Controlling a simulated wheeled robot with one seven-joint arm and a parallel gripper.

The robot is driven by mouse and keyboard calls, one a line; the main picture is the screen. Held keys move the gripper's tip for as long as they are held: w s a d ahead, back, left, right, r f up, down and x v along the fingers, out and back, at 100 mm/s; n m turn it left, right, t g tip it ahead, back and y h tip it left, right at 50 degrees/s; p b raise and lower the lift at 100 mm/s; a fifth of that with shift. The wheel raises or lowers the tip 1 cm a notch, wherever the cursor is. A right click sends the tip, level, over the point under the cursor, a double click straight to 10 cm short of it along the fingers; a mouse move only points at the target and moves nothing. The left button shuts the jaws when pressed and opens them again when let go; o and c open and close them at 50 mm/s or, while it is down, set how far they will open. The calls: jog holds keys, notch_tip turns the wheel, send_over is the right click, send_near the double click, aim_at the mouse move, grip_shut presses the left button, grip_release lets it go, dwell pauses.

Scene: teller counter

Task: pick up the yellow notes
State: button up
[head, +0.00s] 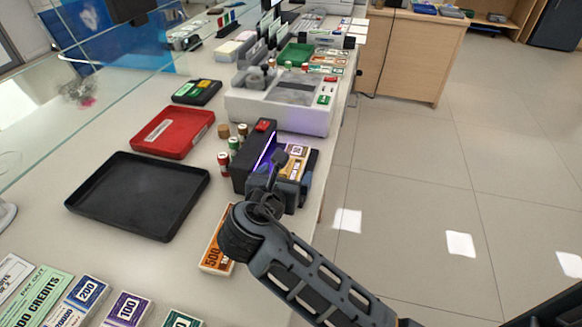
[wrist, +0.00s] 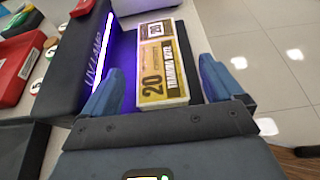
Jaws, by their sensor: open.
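The yellow notes (wrist: 163,68) are a banded bundle marked 20, lying flat on the dark bed of the black UV note checker (wrist: 72,62). In the head view the bundle (head: 297,156) shows only partly behind my gripper, in front of the checker (head: 253,157) with its purple light. My gripper (wrist: 160,72) is open and empty. Its two blue fingers lie on either side of the near part of the bundle, with a gap on each side. Whether the fingertips are level with the bundle or above it I cannot tell. In the head view my gripper (head: 291,178) hangs at the counter's right side.
An orange 500 bundle (head: 214,250) lies nearer on the counter, partly behind my arm. Small capped bottles (head: 234,146) stand left of the checker. A black tray (head: 139,195) and red tray (head: 172,132) lie farther left. A large white machine (head: 282,103) stands behind. Open floor lies right.

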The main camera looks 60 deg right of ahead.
aim_at(292, 162)
jog(key=shift+r+x, duration=0.1)
jog(key=shift+x, duration=1.3)
jog(key=shift+r+x, duration=0.15)
jog(key=shift+x, duration=1.2)
jog(key=shift+w, duration=0.15)
jog(key=c, duration=1.2)
jog(key=shift+r, duration=0.1)
